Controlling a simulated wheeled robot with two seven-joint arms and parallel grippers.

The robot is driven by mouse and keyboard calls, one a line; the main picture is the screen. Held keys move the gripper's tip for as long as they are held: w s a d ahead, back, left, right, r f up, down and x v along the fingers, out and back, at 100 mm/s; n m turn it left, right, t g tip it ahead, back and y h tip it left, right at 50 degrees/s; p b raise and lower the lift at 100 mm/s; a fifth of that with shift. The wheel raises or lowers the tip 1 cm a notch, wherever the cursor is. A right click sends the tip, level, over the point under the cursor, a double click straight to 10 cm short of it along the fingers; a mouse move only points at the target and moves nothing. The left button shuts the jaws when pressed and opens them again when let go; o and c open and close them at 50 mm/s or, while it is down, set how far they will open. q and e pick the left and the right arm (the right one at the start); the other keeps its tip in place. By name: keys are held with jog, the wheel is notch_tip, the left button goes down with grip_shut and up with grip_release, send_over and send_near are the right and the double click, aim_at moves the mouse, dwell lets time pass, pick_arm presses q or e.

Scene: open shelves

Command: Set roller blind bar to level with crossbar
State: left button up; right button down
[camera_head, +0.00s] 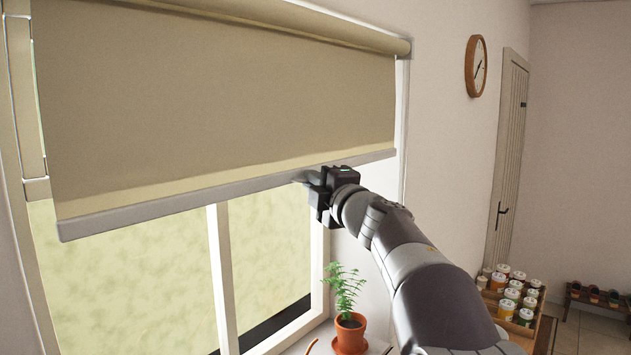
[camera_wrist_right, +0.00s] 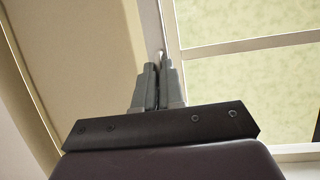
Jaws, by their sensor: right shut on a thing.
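The roller blind (camera_head: 220,95) is partly drawn down over the window. Its pale bottom bar (camera_head: 150,206) runs across the picture, rising to the right. My right gripper (camera_head: 309,180) is shut on the bar, right of its middle; in the right wrist view its fingertips (camera_wrist_right: 159,72) are close together at the bar. The window crossbar (camera_head: 37,188) shows at the blind's left edge, higher in the picture than the bar's left end; the blind hides the rest. My left gripper is out of view.
A potted plant (camera_head: 349,325) stands below my right arm. A crate of jars (camera_head: 512,295) stands at the right, near a door (camera_head: 508,150). A clock (camera_head: 476,66) hangs on the wall. The space in front of the blind's left half is clear.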

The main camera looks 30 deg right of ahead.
jog(key=c, duration=1.3)
grip_release()
jog(key=shift+r, duration=0.1)
jog(key=shift+o, duration=0.2)
jog(key=s+f+b, duration=0.1)
jog(key=s+b, duration=0.3)
jog(key=s, duration=0.8)
jog(key=shift+s+f, duration=0.25)
jog(key=shift+s, duration=0.1)
jog(key=shift+a, duration=0.1)
